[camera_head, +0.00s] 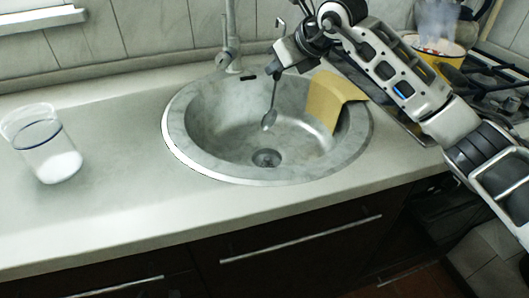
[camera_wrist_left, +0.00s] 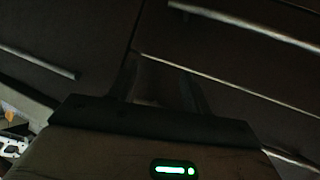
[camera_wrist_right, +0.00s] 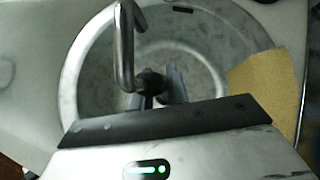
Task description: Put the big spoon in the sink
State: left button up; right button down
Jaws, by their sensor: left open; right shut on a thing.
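The big spoon (camera_head: 268,119) is metal and hangs upright, bowl down, inside the outline of the sink (camera_head: 190,153). My right gripper (camera_head: 283,62) is shut on its handle above the sink bowl. In the right wrist view, the spoon's bent handle end (camera_wrist_right: 125,50) rises beside my right gripper (camera_wrist_right: 160,88), with the round sink (camera_wrist_right: 72,85) below. I cannot tell whether the spoon's bowl touches the sink. My left gripper (camera_wrist_left: 162,88) is open and empty in front of dark cabinet fronts; it is outside the head view.
A yellow cloth (camera_head: 325,98) drapes over the sink's right rim. The faucet (camera_head: 231,50) stands behind the sink. A glass (camera_head: 50,148) with white contents stands on the left counter. A steaming yellow pot (camera_head: 437,62) is on the stove at right.

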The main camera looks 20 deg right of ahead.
aim_at(278, 81)
notch_tip(278, 81, down, 4)
jog(key=b, duration=0.2)
jog(key=shift+f+b, duration=0.15)
jog(key=shift+b, duration=0.15)
jog(key=shift+f, duration=0.45)
pick_arm(q)
jog(key=shift+s+d+f, duration=0.1)
jog(key=shift+f, duration=0.65)
pick_arm(e)
jog(key=c, duration=1.3)
grip_release()
jog(key=shift+s, duration=0.1)
jog(key=v, duration=1.6)
jog(key=shift+a, duration=0.1)
pick_arm(q)
jog(key=shift+s, duration=0.1)
